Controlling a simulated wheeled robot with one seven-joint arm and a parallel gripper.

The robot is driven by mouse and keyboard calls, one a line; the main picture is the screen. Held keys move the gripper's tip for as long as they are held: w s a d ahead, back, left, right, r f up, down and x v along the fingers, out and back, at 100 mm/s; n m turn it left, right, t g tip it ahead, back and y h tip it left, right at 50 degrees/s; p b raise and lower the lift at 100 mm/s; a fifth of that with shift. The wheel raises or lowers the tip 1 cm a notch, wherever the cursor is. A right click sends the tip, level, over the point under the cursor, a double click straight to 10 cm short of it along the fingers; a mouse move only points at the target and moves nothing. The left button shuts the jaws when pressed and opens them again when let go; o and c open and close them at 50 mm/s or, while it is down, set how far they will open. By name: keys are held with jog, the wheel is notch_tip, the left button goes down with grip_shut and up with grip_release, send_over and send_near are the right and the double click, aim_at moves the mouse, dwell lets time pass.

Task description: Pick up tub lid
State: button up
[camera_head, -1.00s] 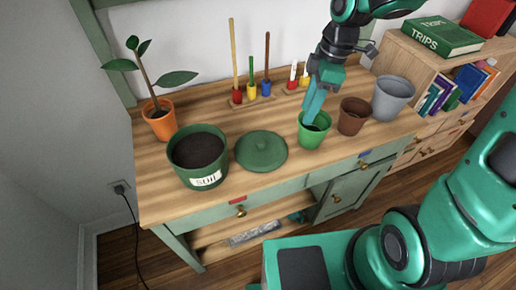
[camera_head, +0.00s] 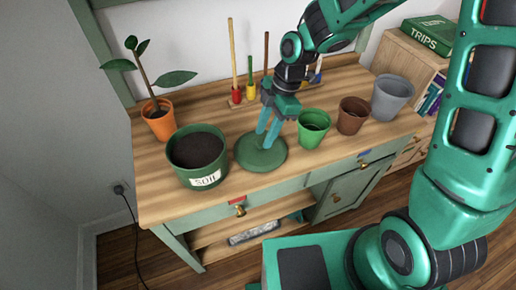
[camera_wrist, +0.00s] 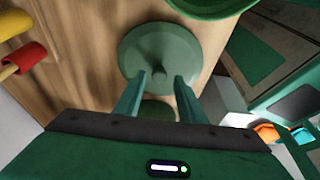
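The tub lid (camera_head: 272,162) is a round dark green disc with a knob, lying flat on the wooden worktop between the soil tub (camera_head: 187,172) and a small green pot (camera_head: 314,122). It also shows in the wrist view (camera_wrist: 152,42). My gripper (camera_head: 263,142) points down over the lid and hides part of it in the head view. In the wrist view my gripper (camera_wrist: 157,78) has its two teal fingers apart, one on each side of the knob (camera_wrist: 159,74). I cannot tell whether they touch the knob.
A brown pot (camera_head: 352,114) and a grey pot (camera_head: 391,96) stand to the right. An orange potted plant (camera_head: 160,124) is at the left. Upright tools with coloured ends (camera_head: 236,96) stand behind. Bare worktop (camera_head: 265,194) lies in front of the lid.

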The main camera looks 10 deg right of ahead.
aim_at(262, 142)
jog(key=shift+x, duration=1.6)
grip_shut()
jog(key=shift+r, duration=0.1)
